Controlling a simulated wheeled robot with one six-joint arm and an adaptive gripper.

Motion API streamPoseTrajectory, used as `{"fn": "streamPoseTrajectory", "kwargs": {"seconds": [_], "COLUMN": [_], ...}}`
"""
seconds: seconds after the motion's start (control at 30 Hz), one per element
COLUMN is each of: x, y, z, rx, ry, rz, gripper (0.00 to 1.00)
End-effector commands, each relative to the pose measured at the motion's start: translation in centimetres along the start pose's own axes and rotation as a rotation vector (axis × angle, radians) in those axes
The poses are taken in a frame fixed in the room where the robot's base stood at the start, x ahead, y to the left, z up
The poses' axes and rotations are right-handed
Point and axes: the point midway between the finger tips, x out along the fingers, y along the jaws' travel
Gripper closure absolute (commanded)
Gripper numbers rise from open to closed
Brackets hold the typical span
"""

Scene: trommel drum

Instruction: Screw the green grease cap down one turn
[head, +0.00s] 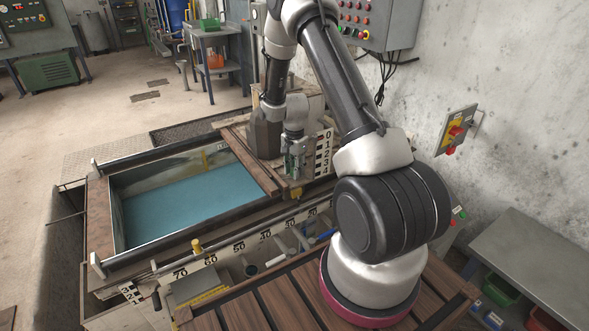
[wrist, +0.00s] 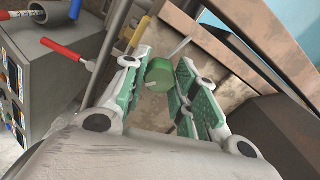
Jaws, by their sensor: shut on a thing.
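The green grease cap (wrist: 158,72) shows in the wrist view as a small green knob with a pale mark on its near face. My gripper (wrist: 160,62) has one finger on each side of it, and the green-padded fingers are closed on the cap. In the head view my gripper (head: 294,152) points down at the near right end of the tank, beside a black-and-white scale. The cap itself cannot be made out there, and what it sits on is mostly hidden.
A tank of blue-green liquid (head: 185,205) lies left of my gripper. A numbered rail (head: 238,246) runs along its front.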

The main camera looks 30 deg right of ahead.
Motion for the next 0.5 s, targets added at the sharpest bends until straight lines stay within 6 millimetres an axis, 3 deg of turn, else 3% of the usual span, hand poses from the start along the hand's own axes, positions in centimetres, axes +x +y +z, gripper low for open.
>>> {"fn": "streamPoseTrajectory", "kwargs": {"seconds": [0.5], "x": [-0.09], "y": [-0.08], "z": [-0.11], "rx": [0.457], "ry": [0.001], "rz": [-0.003], "gripper": [0.95]}}
